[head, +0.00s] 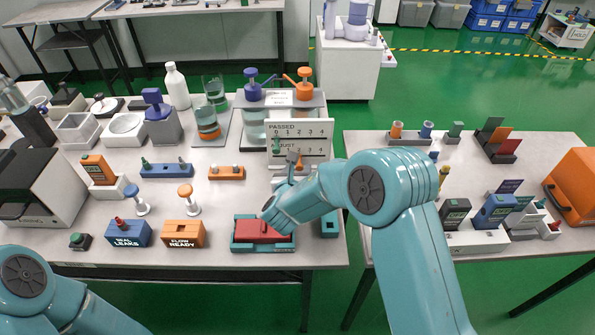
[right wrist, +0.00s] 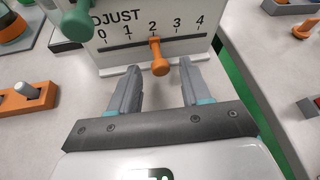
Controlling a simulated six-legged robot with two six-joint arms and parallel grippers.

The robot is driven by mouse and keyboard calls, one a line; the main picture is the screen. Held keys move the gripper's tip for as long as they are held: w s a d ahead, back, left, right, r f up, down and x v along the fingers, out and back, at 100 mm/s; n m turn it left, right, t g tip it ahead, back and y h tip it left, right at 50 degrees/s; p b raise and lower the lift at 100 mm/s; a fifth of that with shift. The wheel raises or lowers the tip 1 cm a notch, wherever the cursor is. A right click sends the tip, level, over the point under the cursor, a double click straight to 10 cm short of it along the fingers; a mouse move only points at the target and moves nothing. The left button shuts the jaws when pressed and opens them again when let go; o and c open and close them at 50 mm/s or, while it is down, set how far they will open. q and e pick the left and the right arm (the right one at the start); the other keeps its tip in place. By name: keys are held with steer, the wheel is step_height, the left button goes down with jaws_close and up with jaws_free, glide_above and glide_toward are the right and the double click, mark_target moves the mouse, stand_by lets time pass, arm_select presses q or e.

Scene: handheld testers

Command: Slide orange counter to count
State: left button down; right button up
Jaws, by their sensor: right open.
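The white counter board (head: 312,131) stands upright at the back right of the left table, with a PASSED scale above an ADJUST scale. The orange counter (right wrist: 160,58) sits at about 2 on the ADJUST slot in the right wrist view; in the head view it is small beside my gripper. The green counter (right wrist: 76,24) is on the upper scale, near its left end in the head view (head: 276,146). My right gripper (right wrist: 160,82) is open and empty, its fingers in front of the board, either side of the orange counter and apart from it. My left gripper is out of view.
A red block in a teal tray (head: 262,249) lies below my right forearm. Orange (head: 183,234) and blue (head: 129,234) labelled boxes stand to its left. Two pump bottles (head: 254,95) stand behind the board. A gap separates this table from the right one.

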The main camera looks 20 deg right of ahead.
jaws_close()
steer(key=shift+w+a+b, duration=0.2)
steer(key=shift+a+b, duration=0.15)
steer(key=shift+a, duration=0.4)
steer(key=shift+w+a+b, duration=0.2)
steer(key=shift+a+b, duration=0.15)
steer(key=shift+a, duration=0.4)
steer(key=shift+r, duration=0.1)
jaws_free()
steer(key=shift+d, duration=0.1)
steer(key=v, duration=1.6)
steer(key=shift+s+r, duration=0.1)
